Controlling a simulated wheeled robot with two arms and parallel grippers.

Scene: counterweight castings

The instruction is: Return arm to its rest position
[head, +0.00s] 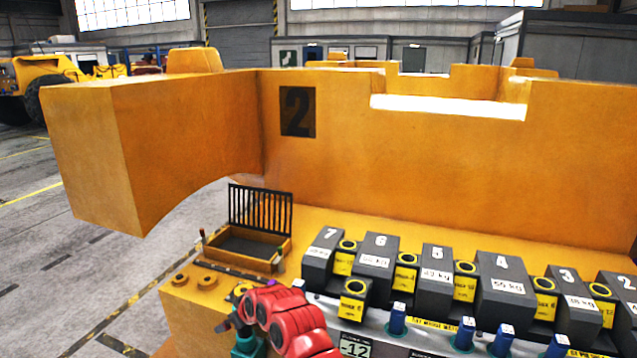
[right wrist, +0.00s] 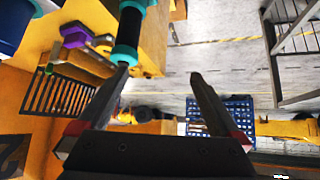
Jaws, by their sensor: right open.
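In the right wrist view my right gripper (right wrist: 159,72) is open, its two dark fingers spread wide. Nothing is held between the fingertips. A teal and black cylinder (right wrist: 130,35) shows close beyond the left fingertip; I cannot tell whether they touch. A red, rounded, segmented part (head: 290,318) rises from the bottom edge of the head view, beside a teal piece at the front corner of the yellow casting. I cannot tell whether it belongs to my arm. No gripper fingers show in the head view. My left gripper is not in view.
A large yellow casting (head: 430,165) marked 2 fills the head view. Several numbered grey weights (head: 375,265) line its ledge. A black slatted rack (head: 260,209) stands left of them. A blue crate (right wrist: 232,106) lies beyond the right finger. Grey floor (head: 50,270) is open at left.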

